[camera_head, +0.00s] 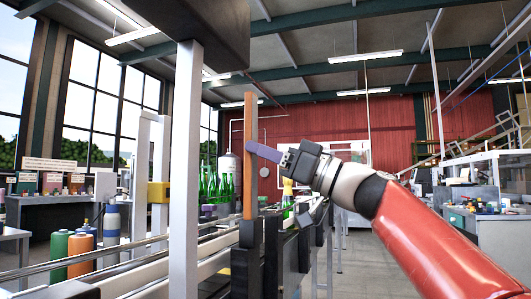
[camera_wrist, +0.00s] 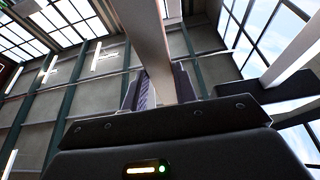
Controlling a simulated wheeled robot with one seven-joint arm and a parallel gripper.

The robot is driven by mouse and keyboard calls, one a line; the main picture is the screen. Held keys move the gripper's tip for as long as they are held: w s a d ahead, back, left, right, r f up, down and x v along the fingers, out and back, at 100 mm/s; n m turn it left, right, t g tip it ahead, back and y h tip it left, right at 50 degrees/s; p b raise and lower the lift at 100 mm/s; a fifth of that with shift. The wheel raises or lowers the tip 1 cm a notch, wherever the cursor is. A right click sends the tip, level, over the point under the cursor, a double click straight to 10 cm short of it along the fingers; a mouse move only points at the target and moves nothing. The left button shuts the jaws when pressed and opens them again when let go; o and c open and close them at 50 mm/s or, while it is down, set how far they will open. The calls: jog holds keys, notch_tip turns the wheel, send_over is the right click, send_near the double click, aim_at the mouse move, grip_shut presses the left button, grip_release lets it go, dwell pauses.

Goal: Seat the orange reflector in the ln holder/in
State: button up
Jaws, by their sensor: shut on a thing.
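The orange reflector (camera_head: 250,120) is a tall, thin upright bar near the middle of the head view. My gripper (camera_head: 256,149), with purple fingers, reaches it from the right and is shut on it at about mid-height. In the wrist view a pale grey-brown bar (camera_wrist: 150,40) runs up from between the fingers of my gripper (camera_wrist: 160,88); its colour looks shaded there. The reflector's lower end meets a dark block (camera_head: 248,236) on the machine rail. I cannot tell whether it sits inside that block or only above it. No holder label is readable.
A pale post (camera_head: 186,170) stands just left of the reflector, under a dark overhead box (camera_head: 190,28). Green bottles (camera_head: 220,187) stand behind on the conveyor line. Metal rails (camera_head: 90,262) run at lower left. Open floor (camera_head: 345,275) lies below my arm.

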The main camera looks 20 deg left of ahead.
jog(key=shift+f+b, duration=1.4)
jog(key=shift+f, duration=0.05)
jog(key=o, duration=1.1)
jog(key=shift+c, duration=0.2)
jog(key=shift+f, duration=0.1)
jog(key=b, duration=0.3)
send_near(255, 164)
